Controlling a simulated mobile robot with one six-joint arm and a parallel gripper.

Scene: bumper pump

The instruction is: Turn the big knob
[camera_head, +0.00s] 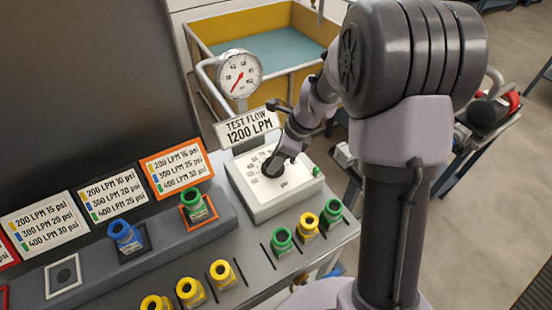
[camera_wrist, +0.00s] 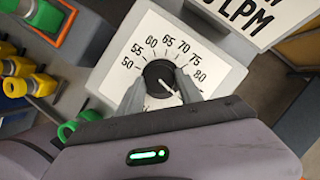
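The big knob (camera_wrist: 160,75) is black and round, on a white dial plate with numbers from 50 to 80 around it. A white pointer line on it slants toward the lower right in the wrist view. The dial belongs to a white box (camera_head: 261,201) on the bench in the head view. My gripper (camera_wrist: 161,82) is at the knob, one grey finger on each side. Both fingertips appear to touch its sides, so it looks shut on the knob. In the head view my gripper (camera_head: 272,168) covers most of the knob.
A sign reading 1200 LPM (camera_head: 247,127) and a pressure gauge (camera_head: 239,74) stand just behind the box. Orange-framed label (camera_head: 176,168) stands left.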

